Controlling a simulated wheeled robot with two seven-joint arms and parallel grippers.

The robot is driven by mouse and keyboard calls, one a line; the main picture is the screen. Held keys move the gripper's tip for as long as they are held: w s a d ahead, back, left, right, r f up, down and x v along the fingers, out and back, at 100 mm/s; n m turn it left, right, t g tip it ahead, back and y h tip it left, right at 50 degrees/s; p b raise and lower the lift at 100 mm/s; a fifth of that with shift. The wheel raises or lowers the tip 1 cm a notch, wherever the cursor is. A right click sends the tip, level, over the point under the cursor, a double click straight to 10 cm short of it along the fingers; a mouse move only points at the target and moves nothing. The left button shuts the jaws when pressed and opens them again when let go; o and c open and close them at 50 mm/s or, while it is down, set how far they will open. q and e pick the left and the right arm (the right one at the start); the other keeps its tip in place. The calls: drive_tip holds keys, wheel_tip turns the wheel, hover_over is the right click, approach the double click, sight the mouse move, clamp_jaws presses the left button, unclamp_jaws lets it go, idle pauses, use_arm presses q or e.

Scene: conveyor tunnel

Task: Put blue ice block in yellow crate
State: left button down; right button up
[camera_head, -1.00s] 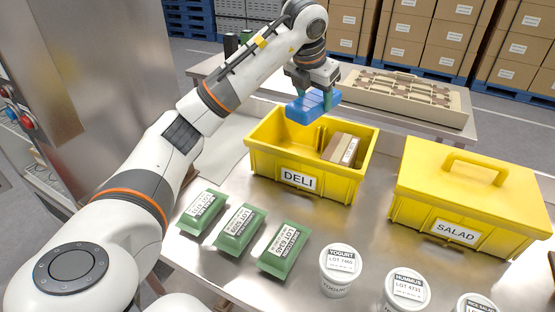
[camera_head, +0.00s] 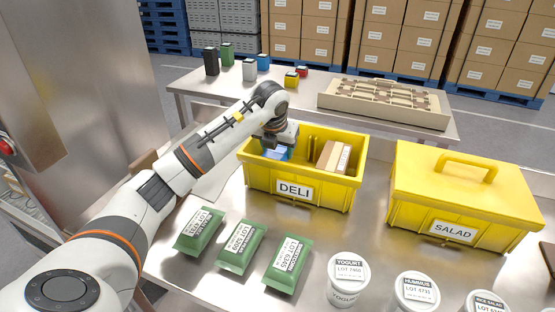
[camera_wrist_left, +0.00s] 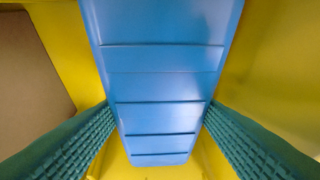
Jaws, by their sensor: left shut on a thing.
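The blue ice block (camera_head: 277,153) is inside the open yellow crate labelled DELI (camera_head: 296,192), at its left end. My left gripper (camera_head: 276,147) reaches down into that crate and is shut on the block. In the left wrist view the ribbed blue block (camera_wrist_left: 160,85) sits between the two green finger pads (camera_wrist_left: 160,135), with yellow crate walls around it. Whether the block touches the crate floor I cannot tell. A brown carton (camera_head: 333,157) stands in the right part of the same crate. My right gripper is not in view.
A lidded yellow crate labelled SALAD (camera_head: 466,197) stands to the right. Green packs (camera_head: 240,247) and white tubs (camera_head: 347,279) line the front of the steel table. A beige tray (camera_head: 385,101) and small coloured containers (camera_head: 249,69) stand on the back table.

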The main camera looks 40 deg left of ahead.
sight(276, 153)
use_arm(q)
drive_tip(key=shift+f, duration=2)
drive_tip(key=shift+f, duration=0.1)
drive_tip(key=shift+c, duration=2.2)
unclamp_jaws()
drive_tip(key=shift+r, duration=0.35)
drive_tip(key=v, duration=1.1)
drive_tip(key=shift+s+r, duration=0.2)
drive_tip(key=shift+r, duration=0.05)
